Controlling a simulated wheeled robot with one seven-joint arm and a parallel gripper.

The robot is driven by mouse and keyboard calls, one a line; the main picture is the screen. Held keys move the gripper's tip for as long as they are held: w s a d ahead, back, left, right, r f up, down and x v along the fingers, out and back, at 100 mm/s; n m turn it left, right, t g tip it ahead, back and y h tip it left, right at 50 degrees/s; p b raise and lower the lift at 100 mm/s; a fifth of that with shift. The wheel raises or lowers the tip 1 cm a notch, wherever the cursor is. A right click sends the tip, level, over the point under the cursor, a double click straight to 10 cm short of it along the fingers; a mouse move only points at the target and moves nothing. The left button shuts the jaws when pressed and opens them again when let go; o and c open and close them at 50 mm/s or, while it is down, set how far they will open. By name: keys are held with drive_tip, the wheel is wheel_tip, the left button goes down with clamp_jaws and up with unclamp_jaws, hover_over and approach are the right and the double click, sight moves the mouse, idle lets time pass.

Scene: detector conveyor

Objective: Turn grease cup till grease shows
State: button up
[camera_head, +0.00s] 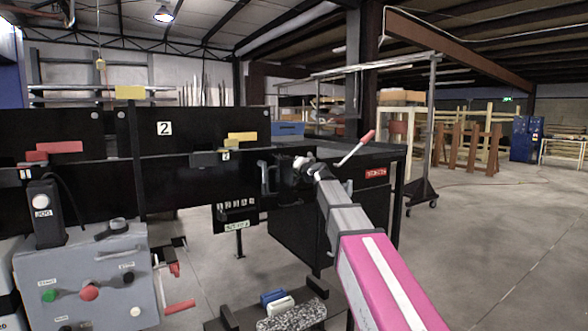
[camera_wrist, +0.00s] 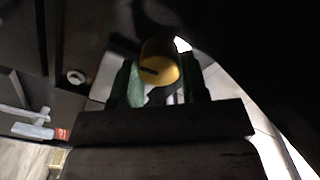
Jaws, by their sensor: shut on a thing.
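In the wrist view a yellow, brass-looking round cup (camera_wrist: 160,65) with a dark slot sits between the fingers of my gripper (camera_wrist: 158,85). I take it for the grease cup. My gripper is shut on it. Dark shadow hides what lies behind the cup, and I cannot make out any grease. In the head view my arm reaches forward to my gripper (camera_head: 296,168), which is at the right end of the black conveyor frame (camera_head: 170,180). The cup itself cannot be made out in that view.
A grey control box (camera_head: 85,270) with coloured buttons stands at the lower left. A lever with a red handle (camera_head: 368,136) rises just right of my gripper. A black bin (camera_head: 300,235) stands below it. The floor to the right is clear.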

idle(0.4)
drive_tip(key=o, duration=0.9)
